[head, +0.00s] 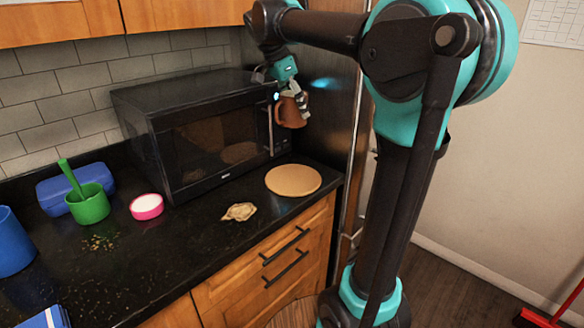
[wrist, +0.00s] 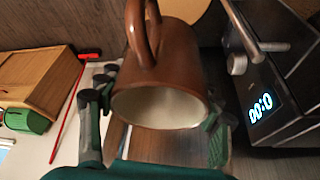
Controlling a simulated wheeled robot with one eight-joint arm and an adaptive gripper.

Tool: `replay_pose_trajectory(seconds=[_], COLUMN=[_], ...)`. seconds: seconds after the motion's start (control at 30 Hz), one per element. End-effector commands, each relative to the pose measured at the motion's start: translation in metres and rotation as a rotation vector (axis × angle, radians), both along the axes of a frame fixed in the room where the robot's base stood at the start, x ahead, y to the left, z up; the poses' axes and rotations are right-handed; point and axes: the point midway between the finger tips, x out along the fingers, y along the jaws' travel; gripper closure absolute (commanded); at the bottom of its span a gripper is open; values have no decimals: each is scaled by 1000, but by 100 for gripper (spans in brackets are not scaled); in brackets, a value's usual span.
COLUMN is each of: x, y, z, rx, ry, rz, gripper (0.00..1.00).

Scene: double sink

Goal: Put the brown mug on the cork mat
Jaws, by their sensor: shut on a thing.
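The brown mug (head: 289,111) is held in the air by my gripper (head: 291,97), in front of the right end of the microwave. In the wrist view the mug (wrist: 172,65) lies between the two fingers of my gripper (wrist: 158,112), with its pale inside toward the camera and its handle at the top. The round cork mat (head: 293,180) lies flat on the dark counter near its right end, bare and below the mug. A tan round edge at the top of the wrist view (wrist: 185,8) looks like the same mat.
A black microwave (head: 205,130) stands close to the mug. A crumpled tan item (head: 239,211) lies left of the mat. A pink-and-white bowl (head: 146,206), green cup (head: 88,204) and blue box (head: 72,188) stand farther left. The counter's front edge is close to the mat.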

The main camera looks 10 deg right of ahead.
Motion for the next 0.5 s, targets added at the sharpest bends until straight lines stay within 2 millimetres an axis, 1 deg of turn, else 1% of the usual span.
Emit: replay_pose_trajectory(seconds=[0.5], x=[0], y=[0], z=[-121], rx=[0], ry=[0], rz=[0], gripper=[76])
